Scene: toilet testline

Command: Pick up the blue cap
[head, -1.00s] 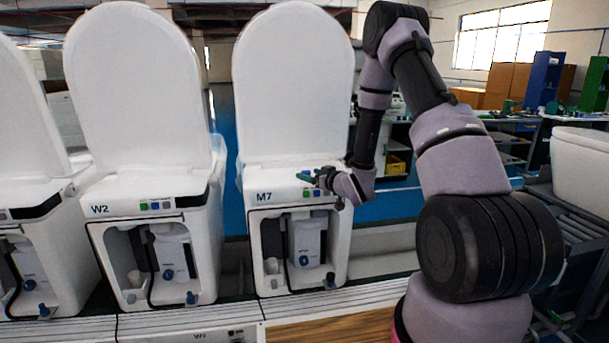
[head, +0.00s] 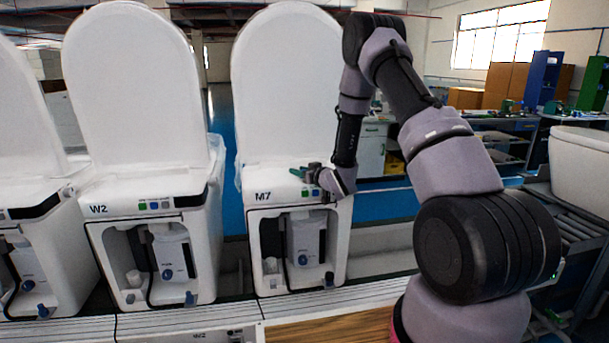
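Several small dark blue caps show low in the open fronts of the white toilet units. On the unit marked M7, one blue cap (head: 329,279) is at the lower right and another blue knob-like part (head: 303,260) is on the white inner box. My gripper (head: 299,173), with green fingers, is in front of the M7 unit's top panel, above both blue parts and apart from them. The fingers are small and seen from the side, so their opening and anything between them cannot be made out.
The M7 unit (head: 260,215) has its lid (head: 290,85) raised behind my gripper. The W2 unit (head: 105,225) stands to its left, with similar blue parts (head: 190,298). A white ledge (head: 190,318) runs along the front. A roller conveyor (head: 575,215) is at the right.

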